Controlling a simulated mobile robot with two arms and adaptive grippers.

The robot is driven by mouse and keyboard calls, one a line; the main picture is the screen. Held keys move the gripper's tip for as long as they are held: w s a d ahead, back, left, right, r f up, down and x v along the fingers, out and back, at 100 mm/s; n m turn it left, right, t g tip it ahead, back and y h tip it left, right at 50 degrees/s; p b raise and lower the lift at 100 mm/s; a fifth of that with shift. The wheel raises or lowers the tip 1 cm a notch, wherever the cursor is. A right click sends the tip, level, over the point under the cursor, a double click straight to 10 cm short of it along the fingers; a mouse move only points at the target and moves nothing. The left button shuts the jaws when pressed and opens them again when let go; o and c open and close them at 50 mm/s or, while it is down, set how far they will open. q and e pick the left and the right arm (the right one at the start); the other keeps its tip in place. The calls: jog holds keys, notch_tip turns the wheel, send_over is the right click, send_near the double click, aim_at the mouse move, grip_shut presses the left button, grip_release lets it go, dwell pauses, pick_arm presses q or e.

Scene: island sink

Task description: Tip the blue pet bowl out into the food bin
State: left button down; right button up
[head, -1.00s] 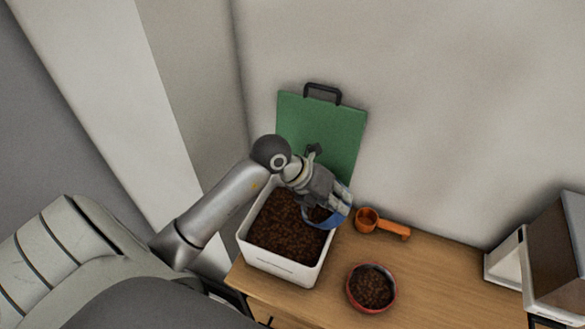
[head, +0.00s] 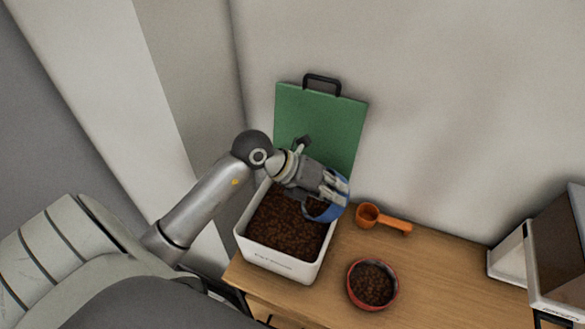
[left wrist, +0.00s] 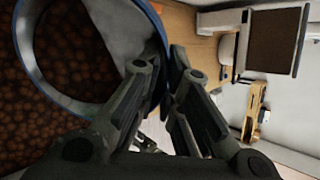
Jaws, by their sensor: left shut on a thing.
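The blue pet bowl (head: 330,213) is tilted over the right side of the food bin (head: 276,263), a white open box with brown kibble in it. My left gripper (head: 335,192) is shut on the bowl's rim and partly hides the bowl. In the left wrist view, the bowl's blue rim (left wrist: 42,88) curves beside my left gripper (left wrist: 166,72). My right gripper is not in view.
A red bowl of kibble (head: 372,284) and an orange scoop (head: 383,219) stand on the wooden counter (head: 440,270) right of the bin. A green board with a handle (head: 318,120) leans on the wall behind. A white-and-brown dispenser-like thing (head: 550,255) stands at far right.

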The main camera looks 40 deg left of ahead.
pick_arm(q)
jog(key=shift+s+a+r+b, duration=0.2)
jog(key=shift+s+b, duration=0.1)
jog(key=shift+s, duration=0.1)
jog(key=shift+w+t+h+b, duration=0.15)
jog(key=shift+t+h+b, duration=0.15)
jog(key=shift+s+a+r+b, duration=0.2)
jog(key=shift+s+b, duration=0.1)
jog(key=shift+s, duration=0.05)
jog(key=shift+w+a+t+h+b, duration=0.1)
jog(key=shift+a+t+h+b, duration=0.05)
jog(key=shift+t+h+b, duration=0.2)
jog(key=shift+s+a+r+h+b, duration=0.2)
jog(key=shift+s+h+b, duration=0.1)
jog(key=shift+b, duration=0.1)
jog(key=shift+w+a+t+b, duration=0.1)
jog(key=shift+t+b, duration=0.15)
jog(key=shift+b, duration=0.1)
jog(key=shift+s+a+r+h+b, duration=0.2)
jog(key=shift+s+a+h+b, duration=0.05)
jog(key=shift+b, duration=0.4)
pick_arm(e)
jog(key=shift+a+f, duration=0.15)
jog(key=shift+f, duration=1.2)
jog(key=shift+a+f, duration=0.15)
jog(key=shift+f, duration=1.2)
